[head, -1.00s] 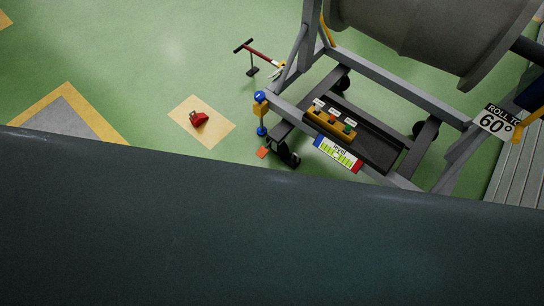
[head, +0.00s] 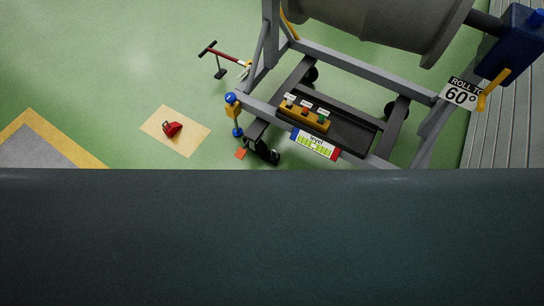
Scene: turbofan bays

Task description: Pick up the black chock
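I cannot make out a black chock for certain. A red block-like object (head: 172,128) with a dark part on its left side sits on a pale yellow floor patch (head: 191,142) at the left. A black caster (head: 264,152) stands at the near left corner of the grey engine stand (head: 365,72), with a small orange piece (head: 240,154) on the floor beside it. Neither of my grippers is in view. A large dark smooth surface fills the lower part of the head view and hides everything behind it.
The stand carries a yellow box with coloured buttons (head: 304,114), a level gauge (head: 315,145) and a "60°" sign (head: 460,94). A red-handled tool (head: 224,57) stands at its left. Green floor (head: 120,65) is open at the upper left.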

